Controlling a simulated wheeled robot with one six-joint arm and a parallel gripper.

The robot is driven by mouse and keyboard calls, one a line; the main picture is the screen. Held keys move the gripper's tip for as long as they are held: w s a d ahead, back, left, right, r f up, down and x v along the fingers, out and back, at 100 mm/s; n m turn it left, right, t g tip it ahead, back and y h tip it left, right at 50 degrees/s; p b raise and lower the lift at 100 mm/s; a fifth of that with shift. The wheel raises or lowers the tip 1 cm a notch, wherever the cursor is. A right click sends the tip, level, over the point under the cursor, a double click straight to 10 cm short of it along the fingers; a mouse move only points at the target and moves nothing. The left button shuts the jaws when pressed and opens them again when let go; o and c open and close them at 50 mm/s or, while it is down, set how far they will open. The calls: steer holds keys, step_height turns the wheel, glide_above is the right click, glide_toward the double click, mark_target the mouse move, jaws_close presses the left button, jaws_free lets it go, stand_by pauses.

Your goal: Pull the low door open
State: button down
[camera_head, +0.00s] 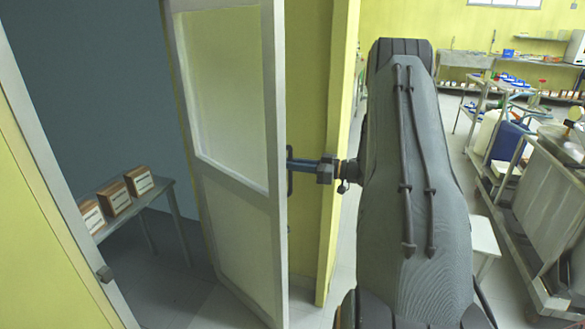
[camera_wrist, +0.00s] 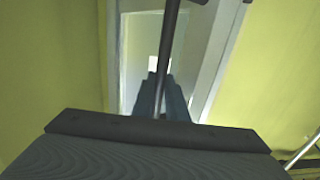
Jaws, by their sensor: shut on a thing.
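The door (camera_head: 228,222) has a pale frame, a light upper pane and a solid lower panel. It stands open at an angle, with a wide gap between it and the left door jamb (camera_head: 60,180). My gripper (camera_head: 294,165) is at the door's near right edge, shut on its dark handle (camera_head: 290,182). In the wrist view, the handle (camera_wrist: 172,35) is a dark bar running between my gripper's fingers (camera_wrist: 160,98). The fingers hide part of the handle.
Through the doorway, a grey table (camera_head: 150,192) bears brown boxes (camera_head: 116,198). A yellow wall (camera_head: 308,110) stands right behind the door. A trolley with containers (camera_head: 540,200) and a white stool (camera_head: 484,238) are on the right. Grey floor shows inside the doorway.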

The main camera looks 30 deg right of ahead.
steer(key=shift+w+r, duration=0.1)
steer(key=shift+w, duration=0.05)
steer(key=c, duration=1.8)
jaws_free()
steer(key=shift+w+a, duration=0.1)
steer(key=shift+a, duration=0.05)
steer(key=shift+o, duration=0.2)
steer(key=b+v, duration=0.2)
steer(key=v, duration=0.6)
